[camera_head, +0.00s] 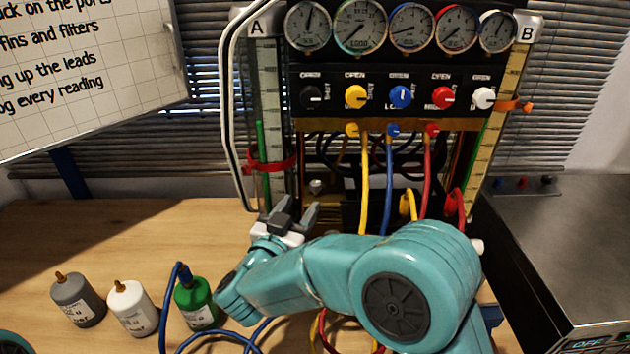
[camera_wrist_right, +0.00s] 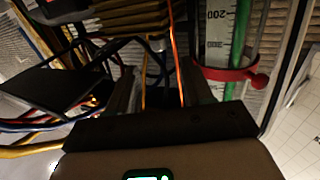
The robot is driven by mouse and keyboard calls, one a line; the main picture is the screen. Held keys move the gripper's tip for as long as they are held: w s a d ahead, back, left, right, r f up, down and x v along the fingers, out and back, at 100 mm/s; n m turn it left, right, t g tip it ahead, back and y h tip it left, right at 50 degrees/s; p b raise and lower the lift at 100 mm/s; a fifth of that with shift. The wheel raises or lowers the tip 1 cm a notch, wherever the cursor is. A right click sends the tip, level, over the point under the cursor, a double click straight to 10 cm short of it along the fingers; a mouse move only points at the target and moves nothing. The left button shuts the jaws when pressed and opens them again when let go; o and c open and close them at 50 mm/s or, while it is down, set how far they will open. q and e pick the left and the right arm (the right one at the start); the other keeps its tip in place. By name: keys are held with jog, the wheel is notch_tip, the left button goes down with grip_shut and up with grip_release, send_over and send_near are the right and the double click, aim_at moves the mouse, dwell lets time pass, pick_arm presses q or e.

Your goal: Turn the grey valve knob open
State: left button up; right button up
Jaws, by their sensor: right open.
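The dark grey valve knob (camera_head: 310,96) is the leftmost in the row of knobs on the black panel. Its pointer looks turned to the right, towards the SHUT label. My right gripper (camera_head: 294,214) is open and empty, well below this knob and in front of the rig's lower left part. In the right wrist view, the open fingers (camera_wrist_right: 163,92) have thin orange lines beyond them, and the grey knob does not show. My left gripper is out of view.
Yellow (camera_head: 356,96), blue (camera_head: 401,96), red (camera_head: 443,97) and white (camera_head: 484,98) knobs sit right of it, with gauges above. Hoses hang below. A red clamp (camera_head: 270,165) circles the left tube. Grey, white and green bottles (camera_head: 195,303) stand on the wooden table's left.

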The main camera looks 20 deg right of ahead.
aim_at(313, 187)
jog(key=p+x, duration=0.1)
jog(key=x, duration=0.8)
jog(key=shift+d, duration=0.25)
jog(key=shift+w, duration=0.1)
